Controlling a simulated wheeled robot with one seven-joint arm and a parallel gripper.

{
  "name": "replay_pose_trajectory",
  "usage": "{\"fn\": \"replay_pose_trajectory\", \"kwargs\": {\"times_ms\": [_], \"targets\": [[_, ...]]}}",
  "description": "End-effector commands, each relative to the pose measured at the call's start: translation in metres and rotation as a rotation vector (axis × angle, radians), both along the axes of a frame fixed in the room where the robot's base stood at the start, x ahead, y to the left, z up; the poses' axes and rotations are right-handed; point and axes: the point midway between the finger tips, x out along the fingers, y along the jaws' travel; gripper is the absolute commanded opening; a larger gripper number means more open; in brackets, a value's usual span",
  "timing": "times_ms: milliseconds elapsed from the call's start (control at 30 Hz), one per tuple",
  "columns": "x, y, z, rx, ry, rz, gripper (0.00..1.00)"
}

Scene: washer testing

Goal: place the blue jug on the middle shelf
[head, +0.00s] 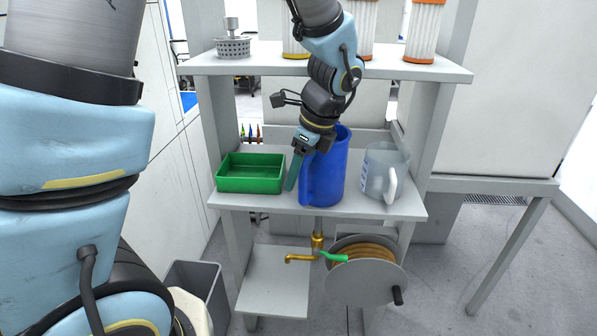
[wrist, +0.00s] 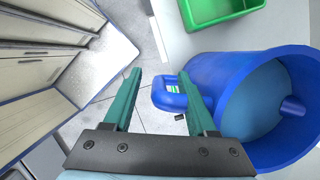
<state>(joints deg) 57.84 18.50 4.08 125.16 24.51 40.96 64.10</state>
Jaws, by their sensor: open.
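The blue jug (head: 325,178) stands upright on the middle shelf (head: 240,201), near its front edge, between a green bin and a clear jug. In the wrist view the open mouth of the blue jug (wrist: 240,110) faces the camera, and its handle points left. My gripper (head: 290,186) is beside the jug's left side, fingers pointing down. In the wrist view my gripper (wrist: 162,75) is open, with the handle (wrist: 168,96) showing between its fingers. I cannot tell whether a finger touches the handle.
The green bin (head: 265,188) is close on the left, and a clear jug (head: 378,172) with a white handle is close on the right. The upper shelf (head: 270,65) holds filters and a metal strainer (head: 233,47). A hose reel (head: 365,280) and brass tap (head: 318,242) are below.

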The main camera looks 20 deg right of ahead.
Motion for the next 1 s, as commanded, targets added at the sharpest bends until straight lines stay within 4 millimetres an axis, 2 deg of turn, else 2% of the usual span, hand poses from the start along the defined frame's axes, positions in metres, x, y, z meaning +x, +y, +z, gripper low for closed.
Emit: {"fn": "replay_pose_trajectory", "kwargs": {"times_ms": [167, 267, 500, 700, 833, 1000], "targets": [[-0.001, -0.001, 0.007, -0.001, -0.001, -0.001, 0.57], [-0.003, -0.005, 0.02, -0.005, -0.003, 0.0, 0.57], [-0.015, -0.015, 0.068, -0.005, -0.003, -0.001, 0.57], [-0.022, -0.021, 0.101, -0.003, -0.001, 0.0, 0.57], [-0.025, -0.024, 0.113, -0.001, -0.001, -0.002, 0.57], [-0.026, -0.024, 0.118, 0.0, 0.0, -0.001, 0.57]]}}
